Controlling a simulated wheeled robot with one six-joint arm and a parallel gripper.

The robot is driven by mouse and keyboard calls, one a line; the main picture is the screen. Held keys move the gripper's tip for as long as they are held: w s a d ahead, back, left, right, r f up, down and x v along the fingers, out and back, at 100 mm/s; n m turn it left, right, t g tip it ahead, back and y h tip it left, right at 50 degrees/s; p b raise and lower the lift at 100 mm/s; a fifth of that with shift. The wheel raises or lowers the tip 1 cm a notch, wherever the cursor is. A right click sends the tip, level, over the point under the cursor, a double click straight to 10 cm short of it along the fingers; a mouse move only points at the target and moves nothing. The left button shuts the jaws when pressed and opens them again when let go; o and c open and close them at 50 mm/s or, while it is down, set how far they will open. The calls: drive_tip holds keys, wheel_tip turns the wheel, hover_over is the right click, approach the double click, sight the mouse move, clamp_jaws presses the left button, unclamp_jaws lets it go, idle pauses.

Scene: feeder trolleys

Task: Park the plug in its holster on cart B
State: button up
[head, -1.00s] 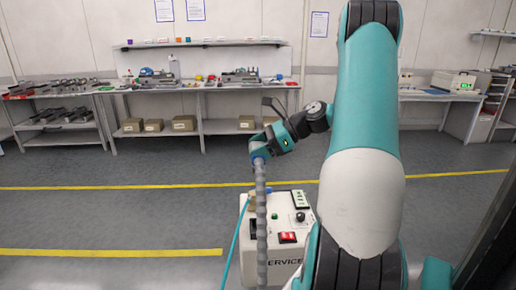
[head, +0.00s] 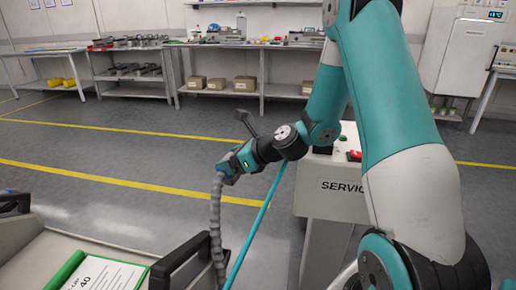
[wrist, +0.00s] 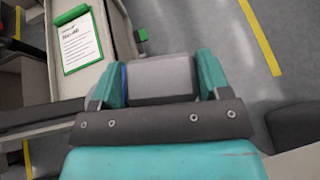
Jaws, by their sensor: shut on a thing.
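My gripper (head: 230,166) is shut on the plug and holds it in the air, left of the service box. In the wrist view, the plug (wrist: 160,78) is a grey block between the two teal fingers of my gripper (wrist: 160,72). A grey ribbed cable (head: 215,225) hangs down from the plug in the head view. A pale cart (head: 95,245) with a green-framed sheet (head: 100,278) is at the lower left. Its letter cannot be read. I cannot make out a holster for certain; a small green-marked part (wrist: 142,35) sits at the cart's edge.
The service box (head: 335,185) stands right of my gripper. A thin teal line (head: 258,222) runs down beside the ribbed cable. A black handle (head: 180,262) rises at the cart's near right. Open grey floor with yellow lines lies behind, before the workbenches (head: 240,45).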

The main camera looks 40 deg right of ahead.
drive_tip(key=s+a+f+n+y+b, duration=0.1)
drive_tip(key=a+f+b, duration=0.3)
drive_tip(key=f+b, duration=0.4)
drive_tip(key=s+a+f+n+g+b, duration=0.1)
drive_tip(key=a+f+b, duration=0.3)
drive_tip(key=f+b, duration=0.4)
drive_tip(key=shift+s+y+b, duration=0.25)
drive_tip(key=shift+y+b, duration=0.15)
drive_tip(key=shift+b, duration=0.5)
drive_tip(key=shift+f, duration=0.2)
drive_tip(key=shift+f+b, duration=3.55)
drive_tip(key=shift+b, duration=0.05)
drive_tip(key=shift+f+b, duration=0.65)
drive_tip(key=shift+f, duration=0.5)
drive_tip(key=o, duration=1.4)
